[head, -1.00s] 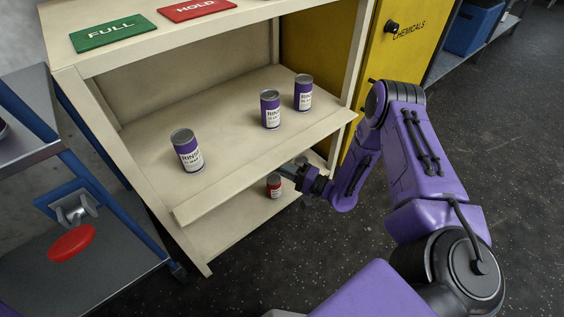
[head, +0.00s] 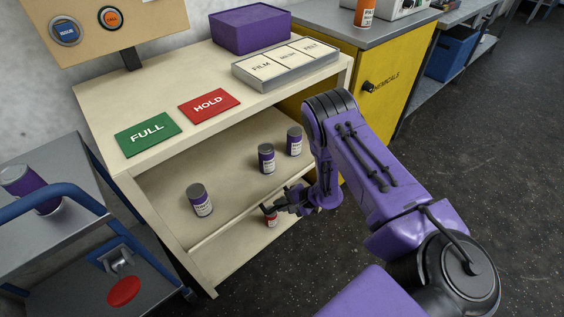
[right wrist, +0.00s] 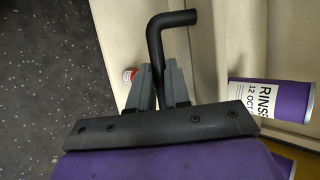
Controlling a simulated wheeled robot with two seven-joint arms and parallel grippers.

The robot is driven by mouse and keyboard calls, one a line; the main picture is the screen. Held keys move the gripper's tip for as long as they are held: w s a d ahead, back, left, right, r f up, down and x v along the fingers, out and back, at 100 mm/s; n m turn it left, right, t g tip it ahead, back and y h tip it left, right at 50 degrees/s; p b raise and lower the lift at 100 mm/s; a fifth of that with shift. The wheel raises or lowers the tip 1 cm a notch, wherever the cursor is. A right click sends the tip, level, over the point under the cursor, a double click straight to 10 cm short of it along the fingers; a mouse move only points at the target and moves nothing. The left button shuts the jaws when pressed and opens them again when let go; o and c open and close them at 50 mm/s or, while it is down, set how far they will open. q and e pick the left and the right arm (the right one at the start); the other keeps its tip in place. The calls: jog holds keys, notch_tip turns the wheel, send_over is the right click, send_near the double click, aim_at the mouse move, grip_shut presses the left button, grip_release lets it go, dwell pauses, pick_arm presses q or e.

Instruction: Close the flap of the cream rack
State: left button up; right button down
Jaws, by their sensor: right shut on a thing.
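The cream rack (head: 150,165) stands at centre left in the head view. Its flap (head: 225,227) shows as a narrow cream strip along the front of the middle shelf. My right gripper (head: 282,207) is at the flap's front, towards its right part. In the right wrist view my right gripper's fingers (right wrist: 160,88) are shut on a black bent bar (right wrist: 156,45), which looks like the flap's handle. My left gripper is not in view.
Purple cans (head: 200,200) stand on the middle shelf; one shows close in the right wrist view (right wrist: 275,98). A red-labelled can (head: 271,218) is on the lower shelf, beside the gripper. A blue-railed cart (head: 60,205) stands left, a yellow cabinet (head: 385,75) right. Floor at right is clear.

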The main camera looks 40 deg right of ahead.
jog(key=shift+w+r+g+p, duration=0.2)
jog(key=shift+r+g+p, duration=0.65)
jog(key=shift+g+p, duration=0.1)
jog(key=shift+w+r+m+g+h+p, duration=0.15)
jog(key=shift+r+m+g+h+p, duration=0.15)
jog(key=shift+g+p, duration=0.4)
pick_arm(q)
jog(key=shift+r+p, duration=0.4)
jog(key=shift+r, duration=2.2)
pick_arm(e)
jog(key=shift+w+a+r+m+g, duration=0.15)
jog(key=shift+w+r+g, duration=0.1)
jog(key=shift+g, duration=0.45)
jog(key=shift+w+d+r+m+g, duration=0.1)
jog(key=shift+w+r+m+g, duration=0.1)
jog(key=shift+g, duration=0.45)
jog(key=c, duration=1.1)
grip_release()
jog(key=shift+a, duration=0.1)
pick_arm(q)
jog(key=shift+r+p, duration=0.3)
pick_arm(e)
jog(key=v, duration=1)
jog(key=shift+r, duration=0.35)
